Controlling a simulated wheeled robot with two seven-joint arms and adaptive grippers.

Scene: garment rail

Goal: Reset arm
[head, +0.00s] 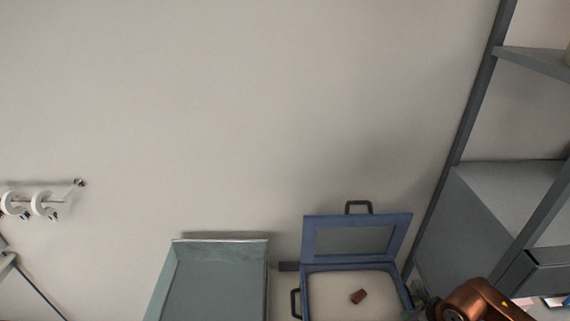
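A copper-coloured link of my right arm shows at the bottom right corner, in front of the shelf unit and just right of the blue box. The rest of that arm is cut off by the lower edge, and I cannot make out gripper fingers on it. Small dark parts beside the link are too unclear to name. My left arm and its gripper are outside the head view.
A blue box (307,296) with its framed lid (309,236) raised holds a small brown block (358,296). A grey-green tray (163,278) stands left of it. A grey shelf unit (480,95) fills the right side. White rings (42,205) hang on a wall rod (79,183).

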